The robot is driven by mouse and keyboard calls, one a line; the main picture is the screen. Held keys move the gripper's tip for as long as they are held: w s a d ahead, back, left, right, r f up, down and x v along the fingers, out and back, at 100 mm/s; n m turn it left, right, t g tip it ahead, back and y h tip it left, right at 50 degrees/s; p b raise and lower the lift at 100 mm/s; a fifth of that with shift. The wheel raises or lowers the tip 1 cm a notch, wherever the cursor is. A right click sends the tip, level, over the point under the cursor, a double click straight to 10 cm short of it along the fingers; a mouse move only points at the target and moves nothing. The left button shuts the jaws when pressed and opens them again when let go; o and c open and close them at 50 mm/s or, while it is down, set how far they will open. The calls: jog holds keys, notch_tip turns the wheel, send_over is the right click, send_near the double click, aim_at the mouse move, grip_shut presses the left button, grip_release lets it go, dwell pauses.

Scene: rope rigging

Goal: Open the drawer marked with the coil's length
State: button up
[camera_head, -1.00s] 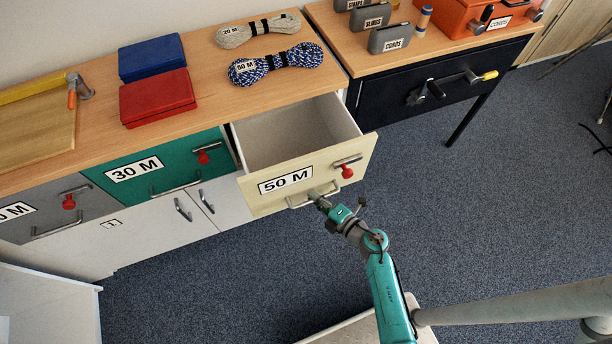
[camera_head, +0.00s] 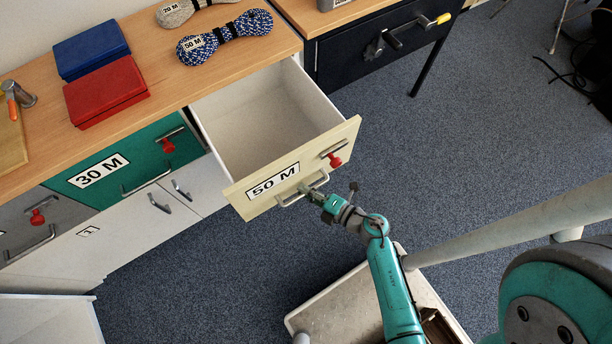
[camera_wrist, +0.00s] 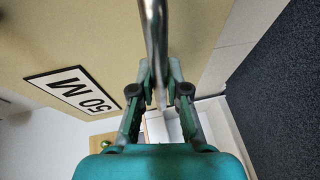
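The cream drawer marked 50 M (camera_head: 258,207) is pulled well out of the cabinet, and its inside looks empty. The blue and white rope coil (camera_head: 228,36) with a 50 M tag lies on the worktop above it. A second coil (camera_head: 182,9), pale grey and tagged 20 M, lies behind it. My gripper (camera_head: 306,190) is at the drawer's bar handle (camera_head: 290,198). In the wrist view the handle (camera_wrist: 153,40) runs between the fingers (camera_wrist: 160,88), which look closed around it.
The green 30 M drawer (camera_head: 110,189) and a grey drawer (camera_head: 20,225) to the left are shut. Red latches (camera_head: 335,160) sit on the fronts. Red (camera_head: 105,92) and blue (camera_head: 90,50) boxes stand on the worktop. Carpet (camera_head: 420,150) right of the drawer is clear.

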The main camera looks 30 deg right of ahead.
jog(key=o, duration=0.3)
jog(key=v, duration=0.7)
jog(key=shift+s, duration=0.2)
dwell(0.3)
dwell(0.6)
jog(key=s+a+r+m+t+h, duration=0.2)
jog(key=s+r+m, duration=0.15)
jog(key=r, duration=0.25)
jog(key=s+a+r+m+t+h, duration=0.1)
jog(key=s+a+r+m+t, duration=0.2)
jog(key=r, duration=0.4)
jog(key=s+d+r+m+g+h, duration=0.2)
jog(key=s+r+m+g, duration=0.3)
jog(key=s+r+m, duration=0.4)
jog(key=s+m+h, duration=0.1)
jog(key=s+m, duration=0.1)
jog(key=m, duration=0.4)
jog(key=shift+s+d, duration=0.2)
jog(key=shift+s, duration=0.05)
